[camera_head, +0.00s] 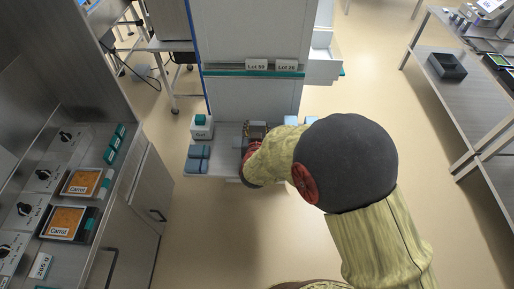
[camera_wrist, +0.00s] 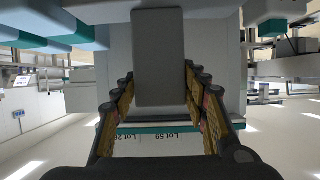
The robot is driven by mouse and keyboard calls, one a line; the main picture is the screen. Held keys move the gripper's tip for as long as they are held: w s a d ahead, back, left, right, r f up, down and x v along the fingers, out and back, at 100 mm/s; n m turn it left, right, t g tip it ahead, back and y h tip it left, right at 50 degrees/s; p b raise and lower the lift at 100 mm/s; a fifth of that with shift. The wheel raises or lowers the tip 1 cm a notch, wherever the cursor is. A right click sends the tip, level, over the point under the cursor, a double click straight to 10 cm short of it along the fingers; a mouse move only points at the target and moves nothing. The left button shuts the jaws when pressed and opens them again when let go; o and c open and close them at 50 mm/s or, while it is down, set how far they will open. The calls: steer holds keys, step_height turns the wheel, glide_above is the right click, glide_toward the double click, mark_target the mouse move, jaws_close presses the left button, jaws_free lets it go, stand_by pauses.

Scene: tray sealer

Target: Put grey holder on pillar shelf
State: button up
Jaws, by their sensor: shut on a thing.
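The grey holder (camera_wrist: 158,60) is a plain upright grey block in the wrist view, between the two fingers of my gripper (camera_wrist: 158,78). My gripper is shut on it. In the head view my gripper (camera_head: 256,131) is at the white pillar, over the right part of a low pale shelf (camera_head: 228,160). My arm hides much of the holder there. I cannot tell whether the holder touches the shelf. Higher on the pillar, a green-edged ledge (camera_head: 225,73) carries labels "Lot 59" and "Lot 26".
More blue shows right of my gripper. A counter with carrot trays (camera_head: 68,222) is at left. A steel table (camera_head: 470,90) is at right, with open floor between.

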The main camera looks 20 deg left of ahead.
step_height(320, 180, down, 10)
steer(key=b, duration=0.2)
steer(key=shift+r+b, duration=0.25)
steer(key=shift+b, duration=0.15)
steer(key=shift+f, duration=0.2)
steer(key=o, duration=1.2)
steer(key=shift+o, duration=0.2)
steer(key=shift+r, duration=0.15)
steer(key=shift+s+r, duration=0.1)
steer(key=shift+r, duration=0.05)
steer(key=p+v, duration=0.3)
steer(key=v, duration=0.8)
steer(key=shift+s, duration=0.4)
steer(key=shift+d, duration=0.15)
